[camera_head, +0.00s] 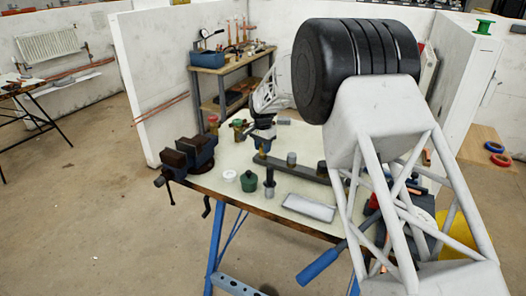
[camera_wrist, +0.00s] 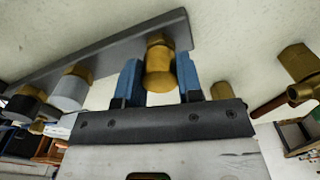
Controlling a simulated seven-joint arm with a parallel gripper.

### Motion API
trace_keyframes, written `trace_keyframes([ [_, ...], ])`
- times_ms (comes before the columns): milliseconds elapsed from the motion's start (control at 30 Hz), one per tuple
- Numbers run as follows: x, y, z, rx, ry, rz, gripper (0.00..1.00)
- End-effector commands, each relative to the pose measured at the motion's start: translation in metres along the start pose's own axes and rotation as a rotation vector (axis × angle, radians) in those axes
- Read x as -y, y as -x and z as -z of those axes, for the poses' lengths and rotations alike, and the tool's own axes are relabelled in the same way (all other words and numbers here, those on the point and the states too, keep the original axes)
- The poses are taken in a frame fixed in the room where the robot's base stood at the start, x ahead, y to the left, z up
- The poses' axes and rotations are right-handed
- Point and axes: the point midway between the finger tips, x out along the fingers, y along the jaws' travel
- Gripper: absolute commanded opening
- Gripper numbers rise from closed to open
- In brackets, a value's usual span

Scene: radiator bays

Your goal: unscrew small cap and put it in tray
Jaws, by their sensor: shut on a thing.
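The small brass cap (camera_wrist: 158,72) is between the blue fingers of my gripper (camera_wrist: 160,80) in the wrist view. The gripper is shut on it. The cap is in line with a brass hex nut (camera_wrist: 160,40) on a grey metal bar (camera_wrist: 110,50); I cannot tell whether it is still threaded there. In the head view my gripper (camera_head: 262,138) is over the left end of the bar (camera_head: 290,167). A shallow, pale metal tray (camera_head: 310,207) lies at the front of the table and appears empty.
Grey caps (camera_head: 291,158) stand along the bar. A dark cylinder (camera_head: 269,184), green pot (camera_head: 248,181) and white lid (camera_head: 229,176) stand left of the tray. A vise (camera_head: 190,155) is at the table's left edge. Brass fittings (camera_wrist: 298,62) lie right of my gripper.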

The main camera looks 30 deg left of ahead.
Motion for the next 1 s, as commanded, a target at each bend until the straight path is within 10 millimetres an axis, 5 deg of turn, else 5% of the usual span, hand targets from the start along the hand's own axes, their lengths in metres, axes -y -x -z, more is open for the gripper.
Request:
trace_keyframes([
  [1000,0.0000,0.0006,0.0000,0.000,0.772,0.000,0.03],
])
